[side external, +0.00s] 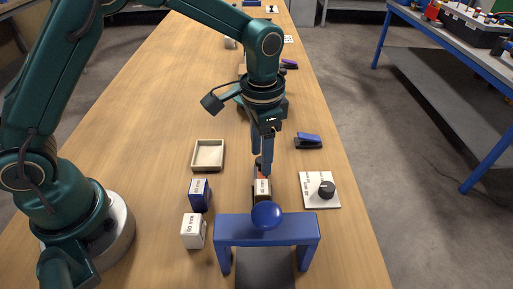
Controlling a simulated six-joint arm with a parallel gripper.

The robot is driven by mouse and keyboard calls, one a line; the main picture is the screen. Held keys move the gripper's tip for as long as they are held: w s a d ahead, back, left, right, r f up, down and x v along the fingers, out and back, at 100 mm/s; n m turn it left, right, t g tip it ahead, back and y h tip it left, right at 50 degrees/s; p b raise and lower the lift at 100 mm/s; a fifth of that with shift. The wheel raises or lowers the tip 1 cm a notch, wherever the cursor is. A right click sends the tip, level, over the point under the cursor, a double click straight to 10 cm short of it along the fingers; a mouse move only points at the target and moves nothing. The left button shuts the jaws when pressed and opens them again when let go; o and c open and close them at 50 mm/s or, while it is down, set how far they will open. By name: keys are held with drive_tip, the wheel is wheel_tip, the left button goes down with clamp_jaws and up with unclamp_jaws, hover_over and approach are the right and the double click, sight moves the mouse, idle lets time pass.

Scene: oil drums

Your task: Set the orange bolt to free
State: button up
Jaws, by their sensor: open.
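A small orange-red part (262,171), perhaps the orange bolt, shows at the tips of my gripper (263,165). It sits just behind a dark block with a white label (262,187). My gripper points down with its blue fingers open, at or just above the orange part. I cannot tell whether the fingers touch it. The fingers and the labelled block hide most of the part, so its position cannot be read.
A blue frame (267,230) with a blue ball (266,215) stands in front. Left are a shallow tray (208,155), a blue labelled block (200,196) and a white block (194,231). Right are a knob plate (311,199) and a blue stapler-like object (308,141).

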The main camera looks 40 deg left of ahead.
clamp_jaws()
idle(1.4)
